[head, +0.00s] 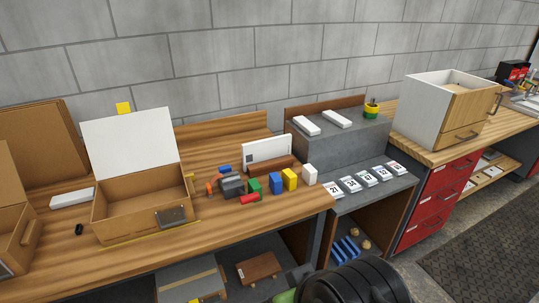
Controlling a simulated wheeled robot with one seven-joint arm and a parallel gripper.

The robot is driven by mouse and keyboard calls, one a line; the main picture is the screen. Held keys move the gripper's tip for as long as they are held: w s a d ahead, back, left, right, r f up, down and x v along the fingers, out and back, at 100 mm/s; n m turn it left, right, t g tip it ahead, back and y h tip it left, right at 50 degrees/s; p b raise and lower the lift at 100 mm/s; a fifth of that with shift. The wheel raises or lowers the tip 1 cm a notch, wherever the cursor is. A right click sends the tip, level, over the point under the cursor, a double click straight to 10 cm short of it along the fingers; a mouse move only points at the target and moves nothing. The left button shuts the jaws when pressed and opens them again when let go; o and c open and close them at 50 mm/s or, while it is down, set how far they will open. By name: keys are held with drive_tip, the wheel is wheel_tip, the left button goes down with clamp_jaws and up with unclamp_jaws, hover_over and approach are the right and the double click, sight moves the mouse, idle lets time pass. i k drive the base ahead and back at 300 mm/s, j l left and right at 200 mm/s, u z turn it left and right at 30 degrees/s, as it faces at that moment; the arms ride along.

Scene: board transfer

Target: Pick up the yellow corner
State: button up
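Two yellow things could match the task's name, and I cannot tell which is the yellow corner. A yellow block (289,179) stands in the row of coloured blocks near the right end of the wooden bench, beside a blue block (275,183) and a white block (309,174). My gripper is not in view; only a dark rounded part, probably mine, shows at the bottom.
The open cardboard box (115,213) stands on the wooden bench (240,228). Green, red and grey pieces lie left of the blue block. A grey stepped shelf (345,148) with numbered cards adjoins on the right. The bench front is mostly clear.

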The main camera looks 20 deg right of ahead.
sight(289, 179)
drive_tip(key=i+l, duration=0.1)
drive_tip(key=i, duration=1.1)
drive_tip(key=l+z, duration=0.05)
